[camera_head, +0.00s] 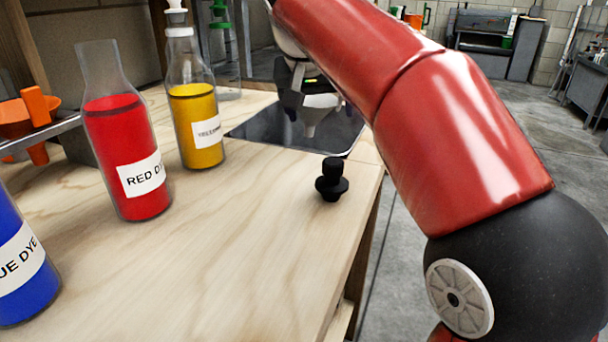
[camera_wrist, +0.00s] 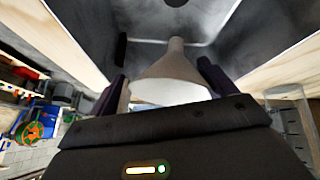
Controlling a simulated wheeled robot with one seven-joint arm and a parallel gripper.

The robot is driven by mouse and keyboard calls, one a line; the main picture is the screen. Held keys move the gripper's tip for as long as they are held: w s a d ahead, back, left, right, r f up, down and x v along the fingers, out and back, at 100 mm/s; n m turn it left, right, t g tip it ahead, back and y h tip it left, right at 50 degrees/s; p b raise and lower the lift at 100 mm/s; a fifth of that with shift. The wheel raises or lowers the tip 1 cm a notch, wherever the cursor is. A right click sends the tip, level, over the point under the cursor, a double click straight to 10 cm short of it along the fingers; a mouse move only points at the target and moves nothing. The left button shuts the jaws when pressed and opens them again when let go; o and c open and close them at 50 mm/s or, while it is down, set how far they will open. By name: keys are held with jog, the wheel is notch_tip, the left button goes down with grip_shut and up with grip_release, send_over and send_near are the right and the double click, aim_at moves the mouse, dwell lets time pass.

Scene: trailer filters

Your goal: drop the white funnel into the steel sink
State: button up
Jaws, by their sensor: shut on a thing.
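The white funnel (camera_head: 317,111) is held by my gripper (camera_head: 296,92), spout pointing down, over the steel sink (camera_head: 262,132) set into the wooden bench. In the wrist view the funnel (camera_wrist: 176,72) sits between the two dark fingers of my gripper (camera_wrist: 165,84), which are shut on it. My arm hides the sink's right part in the head view.
A black stopper (camera_head: 331,181) stands on the bench before the sink. Bottles of yellow dye (camera_head: 197,130), red dye (camera_head: 127,150) and blue dye (camera_head: 22,262) stand to the left. An orange funnel (camera_head: 18,118) is at far left.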

jog(key=shift+f, duration=0.4)
jog(key=o, duration=0.8)
jog(key=shift+o, duration=0.2)
jog(key=p+v, duration=0.2)
jog(key=v, duration=0.6)
jog(key=shift+f, duration=0.1)
